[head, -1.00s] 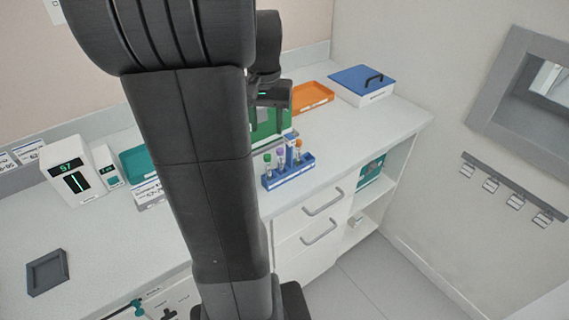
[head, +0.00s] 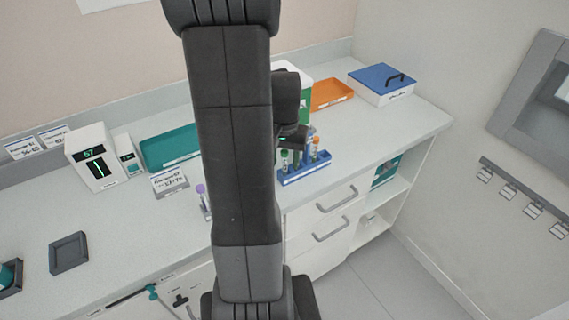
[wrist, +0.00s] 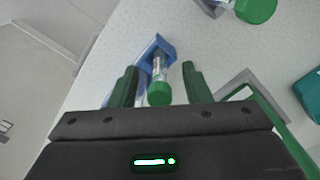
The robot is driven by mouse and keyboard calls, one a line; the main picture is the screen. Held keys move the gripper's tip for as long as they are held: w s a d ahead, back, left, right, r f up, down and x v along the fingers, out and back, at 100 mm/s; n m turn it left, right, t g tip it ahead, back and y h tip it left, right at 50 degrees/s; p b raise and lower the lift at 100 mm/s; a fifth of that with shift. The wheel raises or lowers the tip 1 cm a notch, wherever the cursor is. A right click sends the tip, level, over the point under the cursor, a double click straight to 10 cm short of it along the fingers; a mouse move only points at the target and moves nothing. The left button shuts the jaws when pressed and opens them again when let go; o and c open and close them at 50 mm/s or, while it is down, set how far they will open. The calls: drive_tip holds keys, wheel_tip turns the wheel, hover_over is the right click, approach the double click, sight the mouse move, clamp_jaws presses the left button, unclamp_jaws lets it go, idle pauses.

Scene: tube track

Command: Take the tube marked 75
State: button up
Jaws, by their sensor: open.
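A blue rack (head: 304,174) stands near the counter's front edge and holds upright tubes. A green-capped tube (head: 284,158) is at its left end, and an orange-capped tube (head: 316,148) is farther right. My gripper (head: 292,158) is down at the rack and hides part of it. In the wrist view my open gripper (wrist: 159,84) has a finger on each side of a green-capped tube (wrist: 159,92), with gaps at both sides. The blue rack (wrist: 167,46) shows behind that tube. I cannot read the number 75 on any tube.
A purple-capped tube (head: 202,192) stands left of my arm. A display box (head: 94,160) reading 57, a teal tray (head: 168,148), an orange tray (head: 332,93) and a blue-lidded box (head: 382,82) are on the counter. Another green cap (wrist: 256,9) is at the wrist view's top.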

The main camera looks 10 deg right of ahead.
drive_tip(key=shift+f, duration=0.1)
drive_tip(key=c, duration=0.8)
drive_tip(key=shift+c, duration=0.2)
wheel_tip(320, 180, up, 10)
drive_tip(key=shift+r+b, duration=0.1)
drive_tip(key=shift+b, duration=0.25)
